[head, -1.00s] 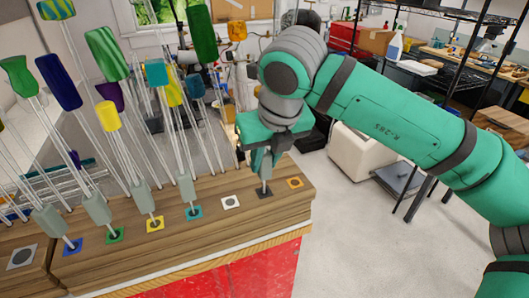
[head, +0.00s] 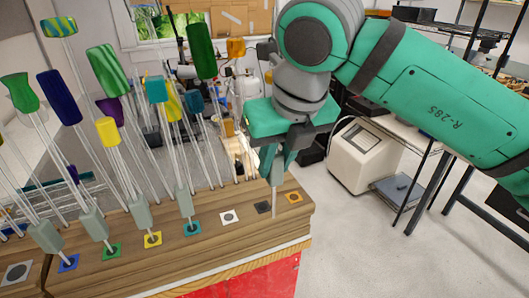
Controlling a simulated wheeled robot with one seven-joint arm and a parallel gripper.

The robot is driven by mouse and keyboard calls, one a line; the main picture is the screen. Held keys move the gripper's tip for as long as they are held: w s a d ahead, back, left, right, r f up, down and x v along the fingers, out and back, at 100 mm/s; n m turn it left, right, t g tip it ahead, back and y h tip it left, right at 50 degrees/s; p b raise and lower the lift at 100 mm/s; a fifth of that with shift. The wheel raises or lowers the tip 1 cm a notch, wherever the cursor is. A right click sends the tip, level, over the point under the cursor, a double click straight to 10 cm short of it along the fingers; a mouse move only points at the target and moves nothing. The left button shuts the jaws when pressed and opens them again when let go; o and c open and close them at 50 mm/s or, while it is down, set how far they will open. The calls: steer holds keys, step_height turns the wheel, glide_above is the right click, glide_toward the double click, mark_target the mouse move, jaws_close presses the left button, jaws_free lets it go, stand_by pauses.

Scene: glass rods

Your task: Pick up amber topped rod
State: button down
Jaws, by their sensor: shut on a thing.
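My gripper (head: 274,165) is shut on the shaft of a glass rod (head: 275,202), just above the right end of the wooden rack (head: 190,247). The rod hangs upright, its lower tip in front of the gap between a black-marked socket (head: 262,208) and an orange-marked socket (head: 294,197). My arm and hand hide its top, so its colour cannot be told. An amber-coloured piece (head: 236,47) shows left of my arm; I cannot tell whether it is a rod top or background equipment.
Several rods with coloured tops stand close on the left, including a green top (head: 202,50) and a yellow top (head: 108,131). A white-marked socket (head: 230,217) looks empty. A white box-shaped machine (head: 364,155) stands on the floor behind. The floor right of the rack is open.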

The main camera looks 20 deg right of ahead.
steer(key=s, duration=1.2)
steer(key=shift+s, duration=0.3)
steer(key=shift+d, duration=0.1)
steer(key=shift+d, duration=0.1)
